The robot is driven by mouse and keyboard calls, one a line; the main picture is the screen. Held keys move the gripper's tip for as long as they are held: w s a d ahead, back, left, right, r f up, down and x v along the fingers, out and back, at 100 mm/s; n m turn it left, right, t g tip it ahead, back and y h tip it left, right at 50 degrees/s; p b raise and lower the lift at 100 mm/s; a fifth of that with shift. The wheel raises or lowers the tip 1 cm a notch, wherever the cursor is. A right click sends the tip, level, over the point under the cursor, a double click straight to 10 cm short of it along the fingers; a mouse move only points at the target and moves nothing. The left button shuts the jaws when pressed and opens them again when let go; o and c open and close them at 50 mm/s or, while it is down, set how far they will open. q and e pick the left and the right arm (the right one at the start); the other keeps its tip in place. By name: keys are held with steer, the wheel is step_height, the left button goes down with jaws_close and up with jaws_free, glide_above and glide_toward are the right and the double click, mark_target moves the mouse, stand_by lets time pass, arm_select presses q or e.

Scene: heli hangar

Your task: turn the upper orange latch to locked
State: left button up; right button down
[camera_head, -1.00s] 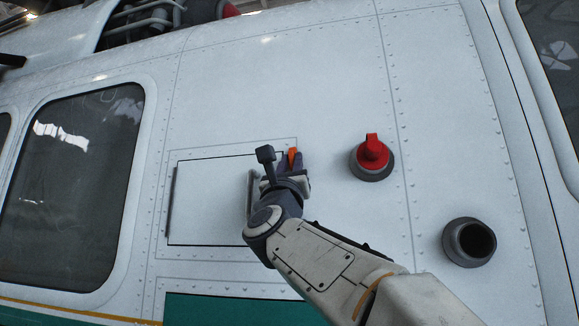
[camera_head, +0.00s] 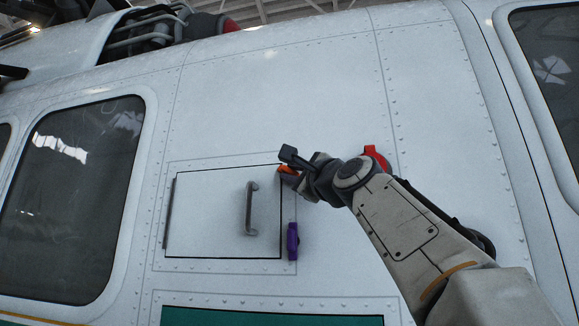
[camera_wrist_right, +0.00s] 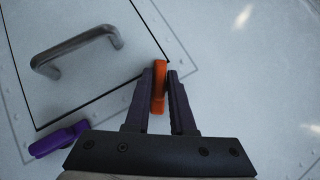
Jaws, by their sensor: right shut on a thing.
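The upper orange latch (camera_head: 285,169) sits at the top right corner of the rectangular panel door (camera_head: 215,220). In the right wrist view the orange latch (camera_wrist_right: 158,88) stands between the two dark fingers. My right gripper (camera_head: 290,174) is shut on it, and it also shows in the right wrist view (camera_wrist_right: 160,92). The gripper hides part of the latch in the head view. The lower purple latch (camera_head: 292,241) lies along the door's right edge, and it also shows in the right wrist view (camera_wrist_right: 59,138). My left gripper is not in view.
A grey bar handle (camera_head: 250,209) stands out from the door near its right side. A red knob (camera_head: 375,156) is partly hidden behind my right arm. A dark window (camera_head: 75,200) is at the left. The skin above the door is clear.

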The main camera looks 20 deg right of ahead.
steer(key=shift+r+n+g+y+p, duration=0.1)
steer(key=shift+n+g+y+p, duration=0.15)
steer(key=shift+n+g+p, duration=1.55)
steer(key=shift+r+n+g+y+p, duration=0.2)
steer(key=shift+n+g+p, duration=0.7)
steer(key=shift+p, duration=1.65)
steer(key=shift+f+n, duration=0.15)
steer(key=shift+n, duration=0.25)
steer(key=c, duration=0.8)
jaws_free()
steer(key=shift+c, duration=0.2)
steer(key=shift+s+d, duration=0.1)
